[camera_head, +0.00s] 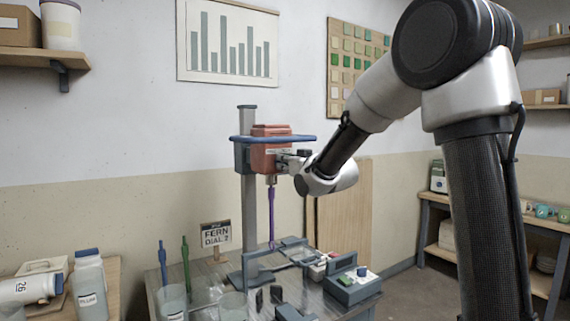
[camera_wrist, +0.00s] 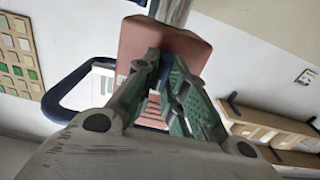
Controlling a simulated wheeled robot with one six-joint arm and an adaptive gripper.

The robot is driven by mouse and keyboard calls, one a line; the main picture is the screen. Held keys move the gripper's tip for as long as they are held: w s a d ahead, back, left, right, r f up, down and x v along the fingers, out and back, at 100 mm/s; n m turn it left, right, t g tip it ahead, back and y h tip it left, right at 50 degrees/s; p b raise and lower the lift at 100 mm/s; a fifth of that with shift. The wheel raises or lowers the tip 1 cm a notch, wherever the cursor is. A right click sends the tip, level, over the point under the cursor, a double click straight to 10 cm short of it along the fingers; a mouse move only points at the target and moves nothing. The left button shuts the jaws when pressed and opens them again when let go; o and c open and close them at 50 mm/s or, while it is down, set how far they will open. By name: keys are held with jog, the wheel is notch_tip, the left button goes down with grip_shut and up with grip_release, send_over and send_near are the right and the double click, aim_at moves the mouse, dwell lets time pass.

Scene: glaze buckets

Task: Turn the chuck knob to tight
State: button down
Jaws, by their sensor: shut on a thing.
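The red mixer head (camera_head: 264,143) sits on a grey upright column (camera_head: 249,215), with a blue handle bar (camera_head: 302,138) around it. A purple rod (camera_head: 271,218) hangs straight down from the chuck under the head. My gripper (camera_head: 283,161) is at the right side of the head. In the wrist view, my gripper (camera_wrist: 166,62) has its green-padded fingers closed together against the red head (camera_wrist: 186,45). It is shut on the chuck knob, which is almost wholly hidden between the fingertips. The knob's marks and turn position cannot be read.
Below is a workbench with a grey control box (camera_head: 352,286), a blue-grey frame (camera_head: 262,268), clear cups (camera_head: 172,300) and a sign (camera_head: 216,234). Green and blue rods (camera_head: 185,262) stand at its left. A shelf (camera_head: 500,225) stands right, beyond my arm.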

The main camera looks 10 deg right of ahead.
jog(key=shift+d+m, duration=0.2)
jog(key=shift+m, duration=4.2)
jog(key=c, duration=1.5)
grip_release()
jog(key=v, duration=1.2)
